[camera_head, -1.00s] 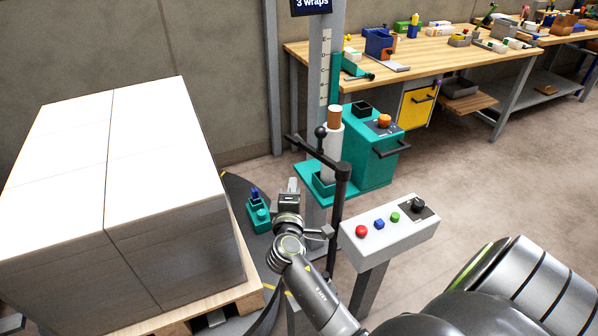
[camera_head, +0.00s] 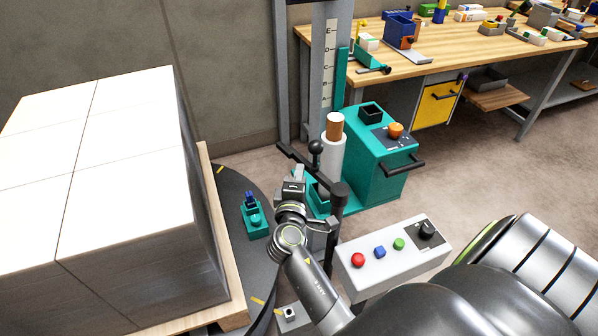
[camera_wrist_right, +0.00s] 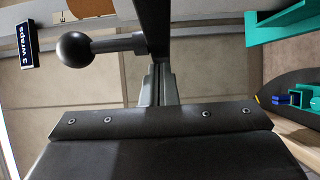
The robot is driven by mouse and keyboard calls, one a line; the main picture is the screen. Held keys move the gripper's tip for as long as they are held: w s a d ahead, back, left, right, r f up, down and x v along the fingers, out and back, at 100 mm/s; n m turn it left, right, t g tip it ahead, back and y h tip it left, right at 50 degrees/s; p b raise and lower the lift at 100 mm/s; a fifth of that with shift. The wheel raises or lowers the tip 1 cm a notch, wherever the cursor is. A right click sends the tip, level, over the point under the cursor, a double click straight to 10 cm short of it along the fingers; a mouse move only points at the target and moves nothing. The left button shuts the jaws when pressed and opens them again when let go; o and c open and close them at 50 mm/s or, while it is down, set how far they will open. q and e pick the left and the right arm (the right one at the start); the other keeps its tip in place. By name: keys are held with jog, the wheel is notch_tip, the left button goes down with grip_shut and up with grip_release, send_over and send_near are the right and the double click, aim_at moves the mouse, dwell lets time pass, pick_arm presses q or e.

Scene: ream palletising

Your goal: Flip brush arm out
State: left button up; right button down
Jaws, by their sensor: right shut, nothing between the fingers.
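The black brush arm (camera_head: 299,158) is a bar with a ball knob (camera_head: 315,147) standing up on it, at the top of a dark upright post (camera_head: 337,205). My right gripper (camera_head: 295,174) is just in front of and below the bar, shut and empty. In the right wrist view the ball knob (camera_wrist_right: 75,48) is at upper left, on a short stem joined to the dark bar (camera_wrist_right: 152,28). The bar is close ahead of the fingers (camera_wrist_right: 160,88); I cannot tell if they touch. My left gripper is not in view.
The pallet with white-topped reams (camera_head: 130,190) is at left on a dark turntable (camera_head: 232,180). A teal clamp-like device (camera_head: 254,218) sits on it. A button box (camera_head: 392,258) stands at right. The teal wrapper carriage (camera_head: 375,165) with its film roll is behind the post.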

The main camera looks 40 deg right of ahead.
aim_at(307, 169)
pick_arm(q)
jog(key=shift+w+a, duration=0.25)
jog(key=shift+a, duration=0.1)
pick_arm(e)
jog(key=shift+a, duration=0.1)
jog(key=d+m+g+h+b, duration=0.2)
jog(key=d, duration=0.1)
jog(key=shift+w+d+r+g+h+b, duration=0.1)
jog(key=shift+w+d+g+h+b, duration=0.1)
jog(key=shift+w+g+h+b, duration=0.15)
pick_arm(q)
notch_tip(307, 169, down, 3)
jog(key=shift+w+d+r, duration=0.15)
pick_arm(e)
jog(key=shift+w, duration=0.1)
